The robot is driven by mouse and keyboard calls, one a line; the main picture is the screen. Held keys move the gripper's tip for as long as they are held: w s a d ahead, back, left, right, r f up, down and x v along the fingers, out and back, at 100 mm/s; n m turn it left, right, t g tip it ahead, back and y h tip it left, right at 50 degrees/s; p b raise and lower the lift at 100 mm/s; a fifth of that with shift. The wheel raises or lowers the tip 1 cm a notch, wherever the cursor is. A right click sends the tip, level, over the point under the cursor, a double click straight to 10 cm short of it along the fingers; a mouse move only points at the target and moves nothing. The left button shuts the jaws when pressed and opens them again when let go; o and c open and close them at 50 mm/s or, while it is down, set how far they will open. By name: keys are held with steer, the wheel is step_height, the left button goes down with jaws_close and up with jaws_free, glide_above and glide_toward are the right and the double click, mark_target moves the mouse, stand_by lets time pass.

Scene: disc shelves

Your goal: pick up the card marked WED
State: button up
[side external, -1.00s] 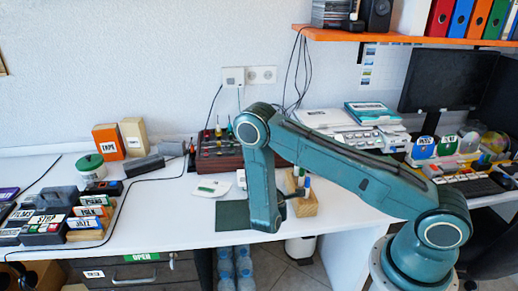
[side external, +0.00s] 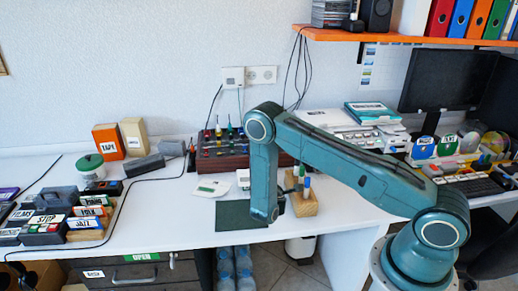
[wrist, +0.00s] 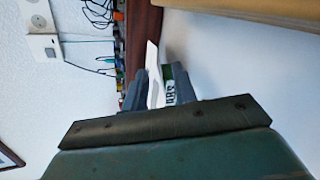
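My gripper (wrist: 158,85) shows in the wrist view as two dark grey fingers, set apart. Between them I see a thin white piece, a green band and a white label with bold black letters (wrist: 171,92). The letters are too oblique to read, so I cannot tell whether this is the WED card. Whether the fingers touch it is unclear. In the side view my forearm hides the gripper, above the desk near the dark green mat (side external: 232,216). No label there reads clearly as WED.
A wooden tool block (side external: 304,205) stands close to the right of my arm. The red-sided mixer (side external: 222,162) is behind it, and a flat white item (side external: 210,190) lies left. Labelled boxes (side external: 45,220) fill the left end. The desk between is mostly clear.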

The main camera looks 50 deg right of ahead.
jaws_close()
steer(key=shift+r, duration=0.15)
step_height(320, 180, up, 20)
stand_by(1.2)
steer(key=shift+a, duration=0.15)
stand_by(0.4)
